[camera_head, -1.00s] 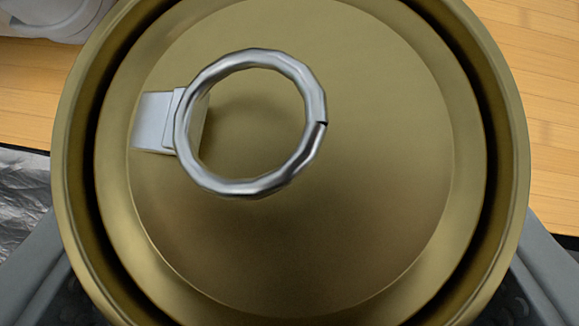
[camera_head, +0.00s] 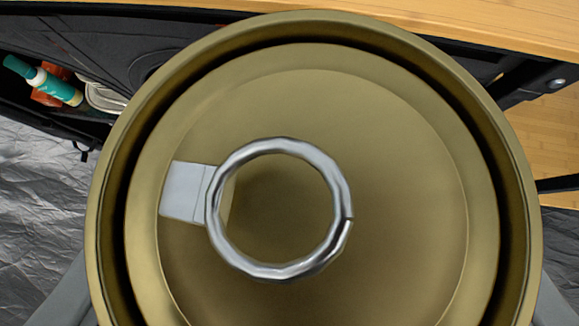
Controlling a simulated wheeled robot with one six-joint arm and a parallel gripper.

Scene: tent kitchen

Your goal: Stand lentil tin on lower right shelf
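The lentil tin (camera_head: 400,180) fills most of the view, seen from above. It has a gold lid with a silver pull ring (camera_head: 345,210) and a grey tab on the left. My gripper (camera_head: 312,297) is shut on the tin, with a grey finger at its lower left and lower right. The tin's side, its label and the finger contacts are hidden. Part of a wooden shelf surface (camera_head: 556,135) shows at the right, below a dark frame. Most of it is hidden behind the tin, so I cannot tell which shelf it is.
A wooden top (camera_head: 440,22) with a dark edge runs across the upper part. At the left, a dark fabric compartment (camera_head: 115,50) holds a teal and white bottle (camera_head: 48,82), an orange thing and a pale container. Crinkled silver ground (camera_head: 40,200) lies at lower left.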

